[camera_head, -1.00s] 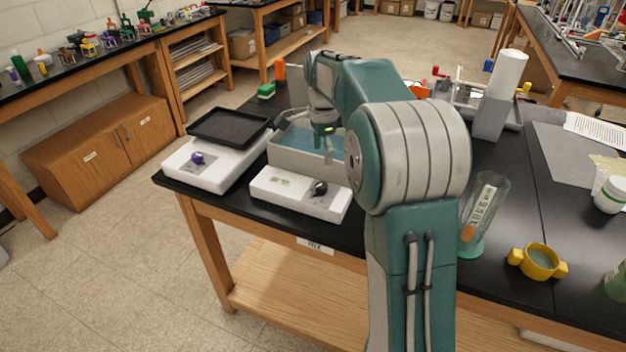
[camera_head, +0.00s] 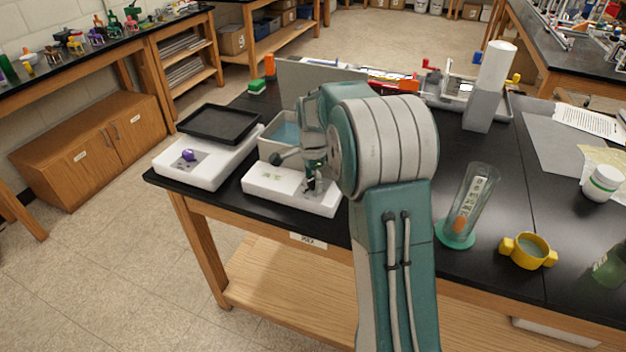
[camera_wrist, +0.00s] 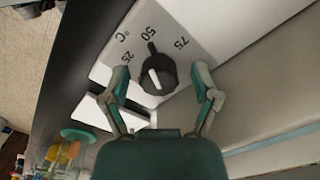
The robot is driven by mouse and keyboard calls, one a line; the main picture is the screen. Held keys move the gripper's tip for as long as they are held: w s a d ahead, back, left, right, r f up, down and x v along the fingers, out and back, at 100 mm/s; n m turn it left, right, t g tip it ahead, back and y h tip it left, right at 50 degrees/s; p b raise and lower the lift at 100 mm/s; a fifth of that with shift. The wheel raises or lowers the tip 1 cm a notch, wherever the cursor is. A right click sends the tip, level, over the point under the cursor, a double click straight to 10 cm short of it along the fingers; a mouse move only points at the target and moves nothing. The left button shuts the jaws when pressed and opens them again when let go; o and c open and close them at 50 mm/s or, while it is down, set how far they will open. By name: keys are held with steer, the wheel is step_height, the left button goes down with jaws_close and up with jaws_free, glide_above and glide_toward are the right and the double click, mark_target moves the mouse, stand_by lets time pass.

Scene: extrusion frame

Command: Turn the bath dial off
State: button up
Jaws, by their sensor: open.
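The bath dial (camera_wrist: 157,76) is a black round knob with a white pointer line, on a pale plate marked 25, 50, 75 and °C. Its black pointer tip sits near the 50 mark in the wrist view. The white bath (camera_head: 290,190) carries the dial on its front panel, with a blue water basin (camera_head: 284,135) behind. My gripper (camera_wrist: 161,85) is open, its two fingers on either side of the dial with gaps visible. In the head view my gripper hides most of the dial, so contact cannot be told there.
A tilted clear cylinder (camera_head: 474,205) and a yellow two-handled cup (camera_head: 530,250) stand to the right. The table's front edge is close.

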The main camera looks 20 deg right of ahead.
jaws_close()
steer(key=n, duration=0.5)
steer(key=shift+n, duration=0.4)
steer(key=n, duration=1.2)
steer(key=shift+w+n, duration=0.1)
steer(key=shift+n, duration=0.2)
steer(key=n, duration=0.5)
steer(key=shift+n, duration=0.4)
